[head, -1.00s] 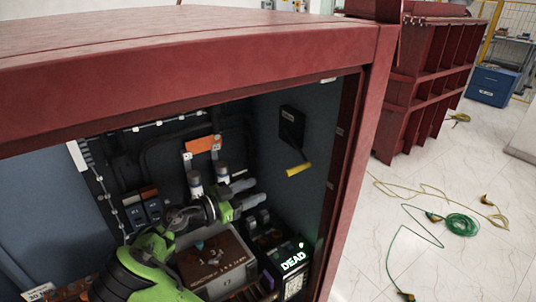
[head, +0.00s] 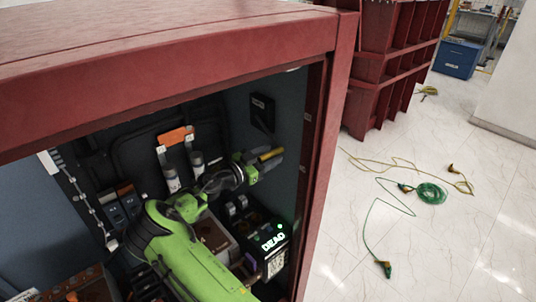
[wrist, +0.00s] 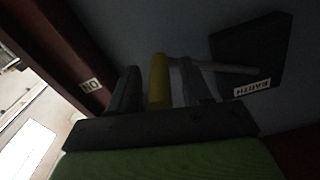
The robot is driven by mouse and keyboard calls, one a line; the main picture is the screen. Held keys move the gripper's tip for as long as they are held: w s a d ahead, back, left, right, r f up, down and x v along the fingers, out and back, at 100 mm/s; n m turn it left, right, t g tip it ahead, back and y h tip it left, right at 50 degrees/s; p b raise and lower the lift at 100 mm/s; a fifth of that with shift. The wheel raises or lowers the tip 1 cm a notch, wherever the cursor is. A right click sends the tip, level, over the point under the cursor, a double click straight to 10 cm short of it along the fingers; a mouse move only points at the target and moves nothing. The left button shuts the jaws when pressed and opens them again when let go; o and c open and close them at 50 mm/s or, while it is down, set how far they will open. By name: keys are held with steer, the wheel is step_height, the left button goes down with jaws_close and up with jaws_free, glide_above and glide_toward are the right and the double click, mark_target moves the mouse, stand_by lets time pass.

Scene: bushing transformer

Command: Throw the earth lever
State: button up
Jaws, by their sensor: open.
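The earth lever's black box (head: 262,112) is on the cabinet's right inner wall. In the wrist view the box (wrist: 250,55) carries an EARTH label (wrist: 252,89). The lever's yellow handle (head: 271,154) hangs below the box in the head view; it also shows in the wrist view (wrist: 158,80), on a grey arm running to the box. My gripper (head: 264,163) is open at the handle. In the wrist view the handle lies between the two dark fingers of my gripper (wrist: 157,88). I cannot tell whether either finger touches it.
An ON label (wrist: 91,86) is on the red frame beside the handle. Inside the cabinet are an orange piece (head: 176,136) and a box with a lit DEAD sign (head: 273,241). The red door frame (head: 322,140) stands close right of my gripper. Cables (head: 430,193) lie on the floor outside.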

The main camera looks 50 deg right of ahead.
jaws_close()
steer(key=shift+r, duration=0.1)
stand_by(0.4)
steer(key=shift+s+a+r+n, duration=0.1)
steer(key=shift+s+r+n, duration=0.25)
steer(key=shift+r+n, duration=0.3)
step_height(320, 180, up, 15)
steer(key=w+n+p, duration=0.2)
steer(key=n+p, duration=0.2)
steer(key=n, duration=0.2)
steer(key=shift+f, duration=0.15)
steer(key=shift+w+n, duration=0.1)
steer(key=shift+n, duration=0.15)
